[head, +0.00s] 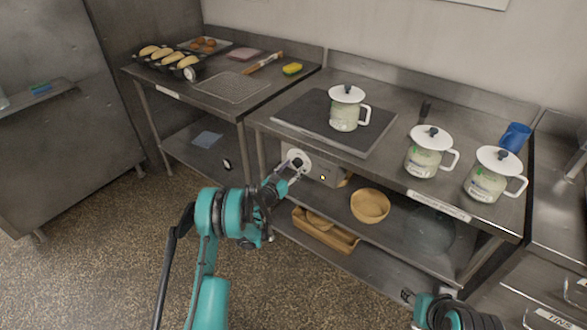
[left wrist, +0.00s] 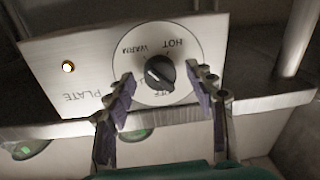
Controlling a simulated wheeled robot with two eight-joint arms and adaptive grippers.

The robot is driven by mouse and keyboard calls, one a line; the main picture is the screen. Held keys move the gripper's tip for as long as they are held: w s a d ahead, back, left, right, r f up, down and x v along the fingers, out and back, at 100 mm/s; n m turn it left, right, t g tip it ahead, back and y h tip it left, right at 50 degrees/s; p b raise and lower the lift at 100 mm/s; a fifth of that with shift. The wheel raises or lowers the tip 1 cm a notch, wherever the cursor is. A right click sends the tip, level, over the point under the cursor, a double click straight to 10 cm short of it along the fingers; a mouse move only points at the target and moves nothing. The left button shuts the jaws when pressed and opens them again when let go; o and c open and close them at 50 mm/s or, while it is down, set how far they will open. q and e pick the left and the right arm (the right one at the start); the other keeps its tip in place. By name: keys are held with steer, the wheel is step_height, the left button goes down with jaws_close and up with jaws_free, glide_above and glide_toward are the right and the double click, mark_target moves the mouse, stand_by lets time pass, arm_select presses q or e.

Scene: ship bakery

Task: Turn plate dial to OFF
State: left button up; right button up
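The plate dial (left wrist: 160,72) is a black knob on a white disc marked HOT, WARM and a partly covered OFF. It sits on a metal control panel (left wrist: 90,60) labelled PLATE, with a lit amber lamp (left wrist: 68,66). A pale mark shows on the knob; its exact setting is hard to tell. In the head view the dial disc (head: 299,159) is under the table's front edge. My left gripper (left wrist: 165,88) is open, its fingers on either side of the knob with gaps showing. It also reaches the dial in the head view (head: 293,174). My right gripper (head: 407,297) is low at right, its fingers unclear.
A lidded mug (head: 346,110) stands on the dark hot plate (head: 300,112). Two more lidded mugs (head: 427,152) (head: 493,175) and a blue cup (head: 515,137) stand to the right. A wooden bowl (head: 370,205) and wooden tray (head: 325,233) are on the shelf below.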

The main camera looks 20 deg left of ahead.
arm_select(q)
steer(key=c, duration=1)
steer(key=shift+c, duration=0.2)
